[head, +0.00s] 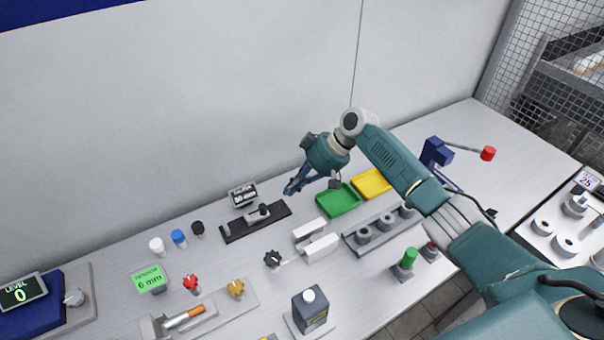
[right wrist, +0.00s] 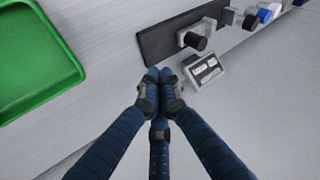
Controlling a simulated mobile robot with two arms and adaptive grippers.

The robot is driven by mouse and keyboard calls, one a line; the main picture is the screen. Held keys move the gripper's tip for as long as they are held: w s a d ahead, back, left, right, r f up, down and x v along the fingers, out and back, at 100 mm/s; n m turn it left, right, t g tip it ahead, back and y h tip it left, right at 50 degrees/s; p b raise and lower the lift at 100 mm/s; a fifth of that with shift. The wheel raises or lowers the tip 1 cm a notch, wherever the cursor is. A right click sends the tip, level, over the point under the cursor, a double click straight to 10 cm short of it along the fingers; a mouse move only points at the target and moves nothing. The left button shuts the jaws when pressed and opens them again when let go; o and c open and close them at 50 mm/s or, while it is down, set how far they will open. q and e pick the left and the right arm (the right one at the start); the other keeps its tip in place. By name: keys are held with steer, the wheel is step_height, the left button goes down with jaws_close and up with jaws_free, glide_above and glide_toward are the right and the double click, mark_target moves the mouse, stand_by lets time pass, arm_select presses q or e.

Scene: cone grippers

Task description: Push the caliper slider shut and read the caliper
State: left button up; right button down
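The caliper (head: 235,231) is a dark bar along the back of the bench, with a grey slider and black knob (head: 264,209) near its middle. A small display (head: 243,194) behind it appears to read 50 mm. My right gripper (head: 290,188) is in the air near the caliper's right end, apart from the slider. In the right wrist view its fingertips (right wrist: 166,74) are together with nothing between them. That view also shows the dark bar (right wrist: 157,46), the knob (right wrist: 193,41) and the display (right wrist: 206,69) just beyond the fingers. My left gripper is not in view.
A green tray (head: 338,200) and a yellow tray (head: 371,184) lie right of the caliper. A white two-block clamp (head: 320,247) stands in front of it. White, blue and black knobs (head: 178,237) stand to its left. The wall is close behind.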

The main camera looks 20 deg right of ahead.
mark_target(257, 213)
steer(key=a, duration=0.1)
steer(key=a+p, duration=0.1)
steer(key=a+f+p, duration=0.1)
steer(key=shift+s+a, duration=0.3)
steer(key=shift+s+a+p, duration=0.3)
steer(key=shift+a+p, duration=0.05)
steer(key=shift+a, duration=0.05)
steer(key=shift+a+f, duration=0.1)
steer(key=shift+w, duration=0.1)
steer(key=shift+a, duration=0.1)
